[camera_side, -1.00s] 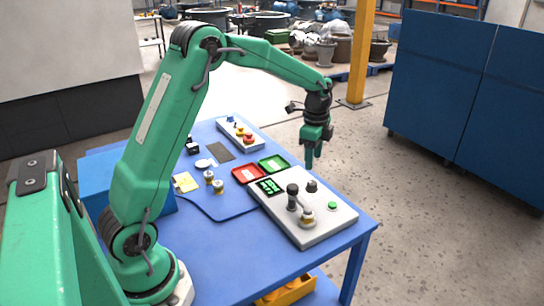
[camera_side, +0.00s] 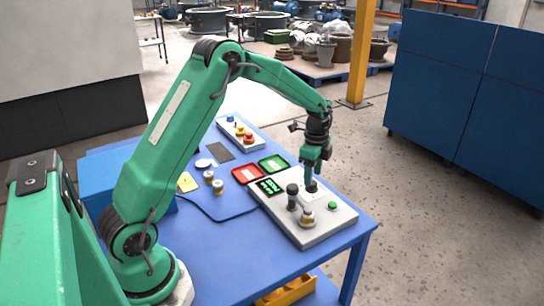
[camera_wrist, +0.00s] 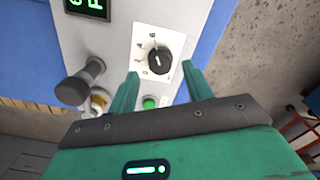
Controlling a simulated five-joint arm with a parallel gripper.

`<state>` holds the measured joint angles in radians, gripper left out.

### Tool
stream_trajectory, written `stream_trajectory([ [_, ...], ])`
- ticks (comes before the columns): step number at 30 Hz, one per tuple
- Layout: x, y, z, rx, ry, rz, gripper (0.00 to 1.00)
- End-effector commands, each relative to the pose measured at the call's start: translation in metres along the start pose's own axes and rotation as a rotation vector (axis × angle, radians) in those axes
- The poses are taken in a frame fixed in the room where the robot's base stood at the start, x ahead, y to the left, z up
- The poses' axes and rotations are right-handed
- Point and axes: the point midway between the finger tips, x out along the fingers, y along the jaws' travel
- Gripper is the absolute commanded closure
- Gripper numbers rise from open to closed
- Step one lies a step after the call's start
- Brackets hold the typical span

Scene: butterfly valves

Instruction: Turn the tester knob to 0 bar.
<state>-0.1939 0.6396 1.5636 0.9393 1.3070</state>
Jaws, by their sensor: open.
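The tester (camera_side: 325,222) is a pale grey box on the blue table, with a green-lit display (camera_side: 270,186). Its black round knob (camera_wrist: 160,61) sits on a white dial plate (camera_wrist: 138,32) with printed numbers, and a pale mark shows on the knob; I cannot tell exactly which number it points to. My gripper (camera_wrist: 161,71) is open, its two green fingers apart on either side of the knob's lower part in the wrist view. In the side view my gripper (camera_side: 311,183) is down at the knob, largely hiding it. I cannot tell whether the fingers touch it.
A black-handled lever (camera_wrist: 80,82), a brass fitting (camera_wrist: 99,101) and a green button (camera_wrist: 150,102) stand close to the knob on the tester. Red (camera_side: 248,174) and green (camera_side: 274,164) trays lie behind the tester. A button box (camera_side: 240,131) is farther back.

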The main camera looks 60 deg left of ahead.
Motion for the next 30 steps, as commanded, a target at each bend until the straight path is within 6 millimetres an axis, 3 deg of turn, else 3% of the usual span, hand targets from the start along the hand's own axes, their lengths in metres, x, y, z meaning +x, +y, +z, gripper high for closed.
stream_trajectory([
  [9, 0.029, 0.000, 0.000, 0.000, 0.000, 0.000, 0.50],
  [19, 0.032, 0.000, 0.000, 0.000, 0.000, -0.001, 0.50],
  [20, 0.032, 0.000, 0.000, 0.000, 0.000, -0.001, 0.52],
  [26, 0.032, 0.000, 0.000, 0.000, 0.000, -0.001, 0.91],
  [30, 0.031, 0.000, 0.000, -0.001, 0.000, 0.000, 0.94],
])
